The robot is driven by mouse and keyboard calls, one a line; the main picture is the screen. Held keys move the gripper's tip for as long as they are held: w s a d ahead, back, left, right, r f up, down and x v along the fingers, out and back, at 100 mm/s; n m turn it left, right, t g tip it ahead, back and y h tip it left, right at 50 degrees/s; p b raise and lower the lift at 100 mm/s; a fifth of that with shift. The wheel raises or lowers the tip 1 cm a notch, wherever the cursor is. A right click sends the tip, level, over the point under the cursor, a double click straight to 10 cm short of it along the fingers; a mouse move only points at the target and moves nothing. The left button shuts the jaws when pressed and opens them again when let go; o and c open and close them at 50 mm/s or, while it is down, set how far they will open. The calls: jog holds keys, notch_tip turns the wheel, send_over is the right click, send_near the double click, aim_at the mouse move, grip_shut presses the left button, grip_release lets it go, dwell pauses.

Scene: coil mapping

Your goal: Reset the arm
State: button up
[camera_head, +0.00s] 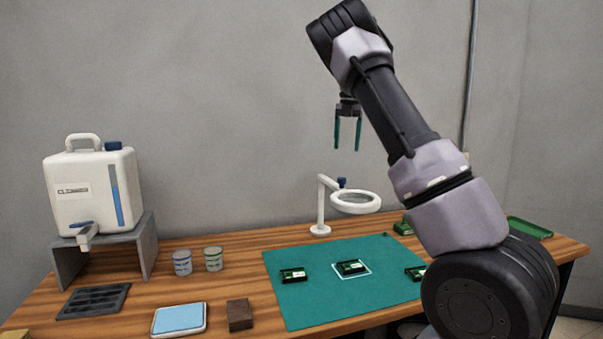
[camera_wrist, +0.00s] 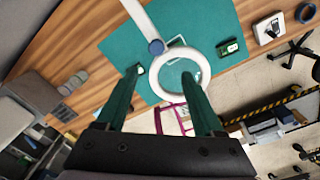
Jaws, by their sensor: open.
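My gripper (camera_head: 347,133) hangs high above the table, its two green fingers pointing down, apart and empty. In the wrist view the fingers of my gripper (camera_wrist: 163,95) also stand apart with nothing between them. My arm (camera_head: 392,110) is raised and bent, its base at the right of the head view. Below is a teal mat (camera_head: 310,305) with several small dark green coil-like boxes on it. One box (camera_head: 351,267) sits inside a white outlined square near the mat's middle. Another box (camera_head: 293,275) lies to its left, and a third box (camera_head: 415,273) is partly hidden by my arm.
A white ring lamp (camera_head: 355,203) stands at the mat's back edge, below my gripper. At left are a white dispenser (camera_head: 92,190) on a grey stand, two cups (camera_head: 198,261), a black rack (camera_head: 93,301), a blue-topped pad (camera_head: 180,319) and a brown block (camera_head: 240,315).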

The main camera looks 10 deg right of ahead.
jog(key=s+r+n+t+y, duration=0.15)
jog(key=s+r+n, duration=0.25)
jog(key=s+n, duration=0.5)
jog(key=s+r+n+t+y, duration=0.1)
jog(key=s+r+n+y, duration=0.15)
jog(key=s+n, duration=0.7)
jog(key=s+a+f+n+t+h, duration=0.1)
jog(key=s+a+n+t, duration=0.1)
jog(key=s+n, duration=0.8)
jog(key=s+a+f+n+t+h, duration=0.1)
jog(key=s+a+n, duration=0.3)
jog(key=s+n, duration=0.5)
jog(key=shift+s+n+t, duration=0.35)
jog(key=shift+s+t, duration=0.1)
jog(key=shift+t, duration=0.3)
